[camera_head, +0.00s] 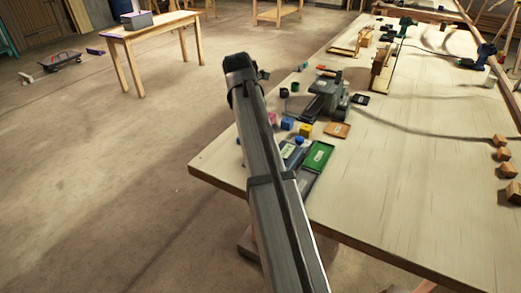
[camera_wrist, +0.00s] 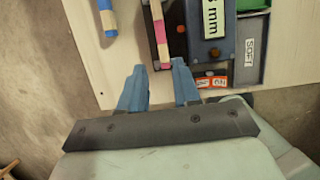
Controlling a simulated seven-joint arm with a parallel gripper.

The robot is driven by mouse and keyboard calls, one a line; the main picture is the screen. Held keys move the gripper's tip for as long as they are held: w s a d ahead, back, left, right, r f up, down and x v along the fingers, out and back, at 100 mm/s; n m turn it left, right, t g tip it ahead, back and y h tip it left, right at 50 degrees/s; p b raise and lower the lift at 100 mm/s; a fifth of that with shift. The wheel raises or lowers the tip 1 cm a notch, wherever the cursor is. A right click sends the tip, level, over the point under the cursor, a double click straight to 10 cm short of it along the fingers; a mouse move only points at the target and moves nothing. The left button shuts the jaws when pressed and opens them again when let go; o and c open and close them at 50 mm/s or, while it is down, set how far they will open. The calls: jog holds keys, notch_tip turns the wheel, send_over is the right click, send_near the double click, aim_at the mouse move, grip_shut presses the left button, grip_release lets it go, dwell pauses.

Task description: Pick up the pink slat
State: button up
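The pink slat (camera_wrist: 160,30) shows in the wrist view as a narrow strip with a pink middle and paler or wooden-looking parts. It lies near the table's edge, beside a dark box labelled "8 mm". My gripper (camera_wrist: 160,75) is open, its two blue fingers apart. The slat's near end lies just ahead of the gap between the fingertips. I cannot tell how high the fingers are above it. In the head view my arm crosses the middle and the fingers are not clear. A small pink patch (camera_head: 272,117) shows beside the arm, but I cannot tell whether it is the slat.
A blue slat (camera_wrist: 108,15) lies left of the pink one. A grey tray labelled "SOFT" (camera_wrist: 252,65) is to the right. In the head view a green tray (camera_head: 317,160), yellow block (camera_head: 305,130) and dark machine (camera_head: 325,98) crowd this table corner. The table's right middle is clearer.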

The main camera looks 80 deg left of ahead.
jog(key=x, duration=0.7)
jog(key=shift+w+a+f, duration=0.1)
jog(key=shift+w+f, duration=0.05)
jog(key=shift+f, duration=0.15)
jog(key=shift+x, duration=2.8)
jog(key=shift+w+a+r, duration=0.1)
jog(key=shift+w+a, duration=0.05)
jog(key=shift+w, duration=0.05)
jog(key=shift+c, duration=0.4)
grip_shut()
